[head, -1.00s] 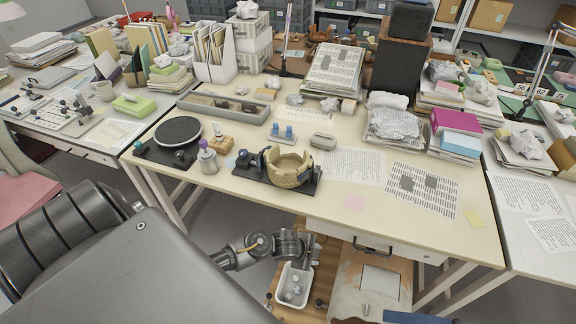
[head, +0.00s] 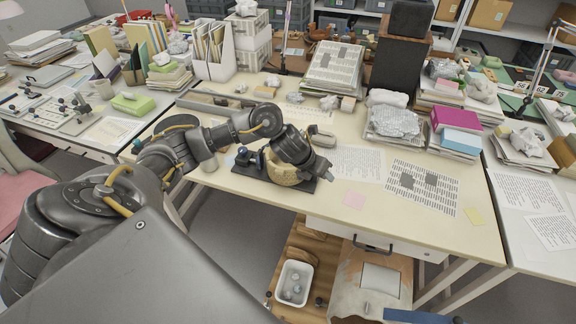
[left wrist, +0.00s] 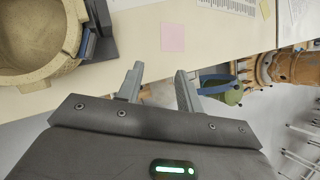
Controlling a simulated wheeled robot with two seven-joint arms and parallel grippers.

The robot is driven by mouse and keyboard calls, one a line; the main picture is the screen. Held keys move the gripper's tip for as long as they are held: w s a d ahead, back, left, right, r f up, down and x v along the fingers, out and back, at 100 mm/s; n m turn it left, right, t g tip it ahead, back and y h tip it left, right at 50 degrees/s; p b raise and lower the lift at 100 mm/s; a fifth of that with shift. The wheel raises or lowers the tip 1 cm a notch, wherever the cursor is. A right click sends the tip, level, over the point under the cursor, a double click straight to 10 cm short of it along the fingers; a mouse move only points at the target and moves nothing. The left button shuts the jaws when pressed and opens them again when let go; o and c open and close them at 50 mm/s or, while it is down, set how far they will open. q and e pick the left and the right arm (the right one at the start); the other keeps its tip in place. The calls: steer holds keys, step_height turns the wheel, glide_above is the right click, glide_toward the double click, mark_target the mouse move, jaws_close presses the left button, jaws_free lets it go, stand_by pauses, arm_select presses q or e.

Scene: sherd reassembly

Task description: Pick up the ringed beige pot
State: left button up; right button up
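The ringed beige pot (head: 279,174) is in a black holder (head: 250,179) near the front edge of the middle table. In the head view my left arm hides much of it. In the left wrist view the pot (left wrist: 30,50) fills the upper left corner, its bowl open toward the camera. My left gripper (head: 326,173) hangs just right of the pot, apart from it. In the left wrist view the left gripper (left wrist: 159,70) has its fingers spread with nothing between them. My right gripper is not in view.
A pink note (head: 354,201) and printed sheets (head: 421,189) lie to the right of the holder. A white bin (head: 294,283) stands below the table. The table's front right is mostly clear.

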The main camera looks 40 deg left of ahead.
arm_select(q)
steer(key=a+r+m+g+y, duration=0.25)
steer(key=a+r, duration=0.35)
steer(key=a, duration=0.6)
steer(key=shift+m+t+h, duration=0.35)
steer(key=x, duration=0.6)
steer(key=shift+d, duration=0.1)
steer(key=shift+s+f, duration=0.1)
steer(key=shift+f, duration=0.2)
steer(key=p+x, duration=0.1)
steer(key=x, duration=0.3)
steer(key=shift+s+f+p, duration=0.35)
steer(key=shift+p, duration=0.05)
steer(key=shift+w+f, duration=0.1)
steer(key=shift+f, duration=0.1)
jaws_close()
steer(key=shift+r, duration=0.1)
